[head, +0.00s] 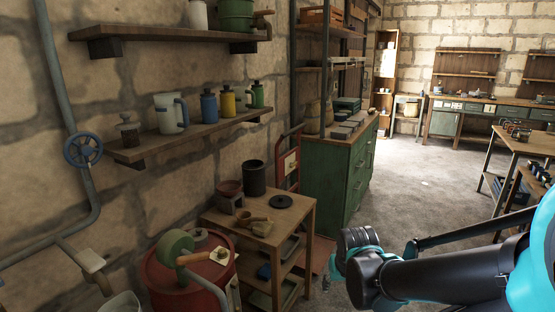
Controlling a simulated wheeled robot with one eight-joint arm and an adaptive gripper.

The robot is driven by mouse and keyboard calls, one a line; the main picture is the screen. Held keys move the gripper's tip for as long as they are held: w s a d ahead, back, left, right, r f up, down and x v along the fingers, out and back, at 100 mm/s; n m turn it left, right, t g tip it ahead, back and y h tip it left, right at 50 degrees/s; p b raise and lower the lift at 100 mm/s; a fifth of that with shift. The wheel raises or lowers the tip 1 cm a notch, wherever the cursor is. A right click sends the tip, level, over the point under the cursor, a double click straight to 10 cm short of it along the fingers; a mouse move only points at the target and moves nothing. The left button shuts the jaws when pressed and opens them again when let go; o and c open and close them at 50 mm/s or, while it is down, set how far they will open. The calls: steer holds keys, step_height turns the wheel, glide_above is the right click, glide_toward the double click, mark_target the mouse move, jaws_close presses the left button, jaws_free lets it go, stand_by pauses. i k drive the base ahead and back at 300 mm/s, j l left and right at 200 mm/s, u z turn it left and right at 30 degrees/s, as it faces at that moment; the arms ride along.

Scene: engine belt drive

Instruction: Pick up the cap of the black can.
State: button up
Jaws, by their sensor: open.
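The black can (254,178) stands upright near the back of a small wooden table, against the stone wall. Its top looks open and its inside is dark. A flat, round black disc with a small raised middle, which looks like its cap (281,201), lies on the tabletop to the right of the can and nearer to me, apart from it. My black and teal arm reaches in from the lower right and stays to the right of the table, apart from can and cap. I cannot make out my gripper's fingers.
On the wooden table (297,223) beside the can are a reddish bowl (229,187) on a burner-like stand and a wooden ladle or cup (257,227). A red drum (185,280) stands at front left. A green cabinet (330,185) stands behind. Open floor lies to the right.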

mark_target(279, 201)
steer(key=i+l+u, duration=0.1)
steer(key=i+l, duration=0.2)
steer(key=i+l+u, duration=0.15)
steer(key=l, duration=0.35)
steer(key=i+l+u, duration=0.1)
steer(key=i+l, duration=0.2)
steer(key=l, duration=0.15)
